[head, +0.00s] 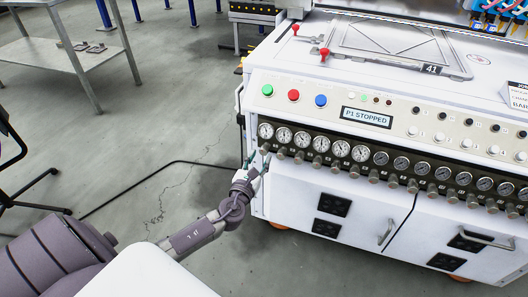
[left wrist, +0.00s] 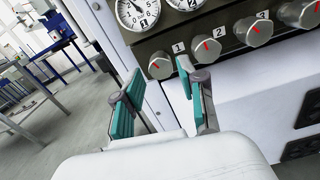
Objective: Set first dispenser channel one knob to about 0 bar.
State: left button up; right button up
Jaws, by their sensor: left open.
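The channel one knob (left wrist: 160,65) is a grey round knob with a red mark, beside a label 1, at the left end of the knob row. It also shows small in the head view (head: 265,148). Its dial gauge (left wrist: 137,12) is just above it, white with a dark needle; the reading is too small to tell. My left gripper (left wrist: 158,73) is open and empty, its teal-padded fingers pointing at the knob. The knob appears between the fingertips in the wrist view; I cannot tell whether they touch it. In the head view, the gripper (head: 258,163) is at the machine's left front corner.
More knobs (left wrist: 207,50) and gauges continue to the right, close to the right finger. White cabinet doors (head: 340,210) lie below. The display (head: 367,118) reads "P1 STOPPED". Grey floor to the left is open; a metal table (head: 45,50) stands farther back.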

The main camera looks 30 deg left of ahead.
aim_at(263, 152)
pick_arm(q)
jog(key=shift+b+x, duration=0.3)
jog(key=shift+x, duration=1.95)
jog(key=shift+c, duration=0.2)
grip_shut()
